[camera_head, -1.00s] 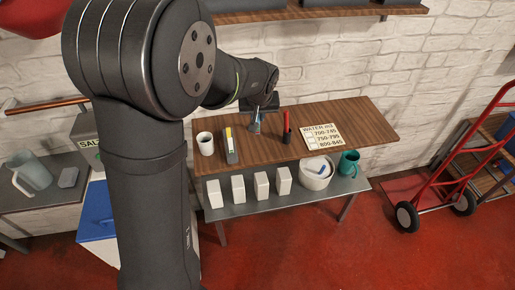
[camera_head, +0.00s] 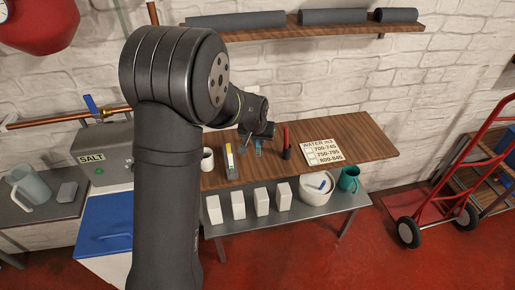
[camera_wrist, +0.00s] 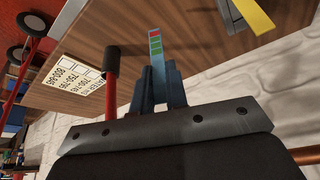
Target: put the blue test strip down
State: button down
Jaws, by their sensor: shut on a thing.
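The blue test strip (camera_wrist: 157,50) shows in the wrist view, with green and red squares near its far end. My gripper (camera_wrist: 159,80) is shut on it, with the dark blue-grey fingers on either side. In the head view, my gripper (camera_head: 255,140) is over the wooden table top (camera_head: 352,133), between the grey and yellow holder and the red and black marker. The strip (camera_head: 258,148) shows small below my gripper there. I cannot tell whether it touches the wood.
A white mug (camera_head: 207,160) and the grey and yellow holder (camera_head: 231,163) stand left of my gripper. The red and black marker (camera_head: 287,145) stands close on its right. A white WATER card (camera_head: 322,152) lies farther right. The table's right end is bare.

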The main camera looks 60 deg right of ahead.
jog(key=shift+w+f, duration=0.15)
jog(key=shift+w, duration=0.1)
jog(key=shift+f, duration=1.95)
jog(key=shift+f, duration=0.15)
jog(key=c, duration=1.4)
grip_release()
jog(key=shift+c, duration=0.2)
jog(key=v, duration=1.2)
jog(key=shift+s, duration=0.1)
